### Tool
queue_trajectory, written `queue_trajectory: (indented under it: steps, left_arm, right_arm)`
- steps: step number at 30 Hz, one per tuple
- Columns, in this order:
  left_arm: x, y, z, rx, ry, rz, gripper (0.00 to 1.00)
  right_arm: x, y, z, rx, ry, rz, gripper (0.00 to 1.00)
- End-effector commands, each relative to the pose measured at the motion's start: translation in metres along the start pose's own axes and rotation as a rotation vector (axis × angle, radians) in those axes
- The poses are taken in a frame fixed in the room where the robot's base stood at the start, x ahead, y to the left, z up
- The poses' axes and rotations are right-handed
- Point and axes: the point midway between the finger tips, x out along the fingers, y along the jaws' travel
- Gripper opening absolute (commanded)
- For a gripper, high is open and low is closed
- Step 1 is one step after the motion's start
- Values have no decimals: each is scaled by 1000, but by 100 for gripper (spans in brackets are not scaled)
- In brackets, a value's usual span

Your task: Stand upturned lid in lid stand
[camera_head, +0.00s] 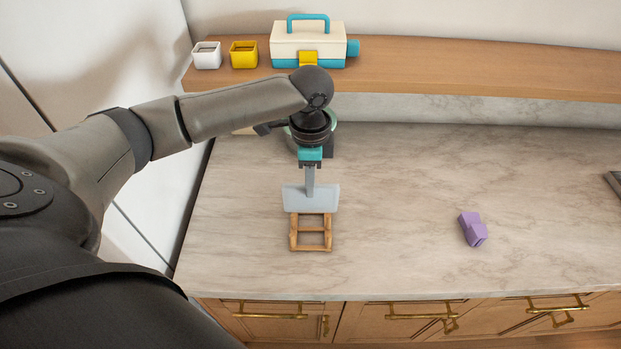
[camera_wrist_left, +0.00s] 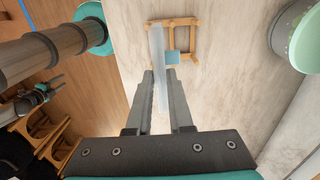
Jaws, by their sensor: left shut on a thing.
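My left gripper (camera_head: 310,185) points down over the counter, shut on the upturned lid (camera_head: 326,199), a flat pale blue-grey plate held on edge. In the left wrist view, the lid (camera_wrist_left: 157,75) shows almost edge-on between the fingers of my left gripper (camera_wrist_left: 161,90), with a small light-blue block on its right face. The wooden lid stand (camera_head: 312,246) is an open frame on the counter. The lid's lower edge is at the far part of the stand, which it partly hides; contact cannot be told. The stand also shows in the left wrist view (camera_wrist_left: 190,40).
A purple block (camera_head: 473,229) lies to the right on the marble counter. A green round vessel (camera_wrist_left: 300,38) stands behind my left gripper. A shelf (camera_head: 450,75) at the back holds a white cup (camera_head: 207,57), a yellow cup (camera_head: 244,56) and a toolbox-like case (camera_head: 305,45). The middle counter is clear.

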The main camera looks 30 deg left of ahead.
Motion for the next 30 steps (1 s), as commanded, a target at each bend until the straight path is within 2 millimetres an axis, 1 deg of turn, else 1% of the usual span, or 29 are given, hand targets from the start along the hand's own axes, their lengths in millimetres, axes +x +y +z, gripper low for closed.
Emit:
queue_trajectory:
  steps: [7, 17, 20, 30]
  left_arm:
    - [23, 0, 0, 1, -1, 2, 0]
    - [53, 0, 0, 0, 0, 1, 0]
    - [50, -1, 0, 1, 0, -1, 0]
    - [55, 0, 0, 1, 0, 1, 0]
  right_arm:
    - [9, 1, -10, -1, 16, 1, 50]
    - [20, 1, -10, -1, 18, 1, 50]
    - [17, 1, -10, -1, 18, 1, 50]
    - [11, 1, -10, 0, 18, 1, 50]
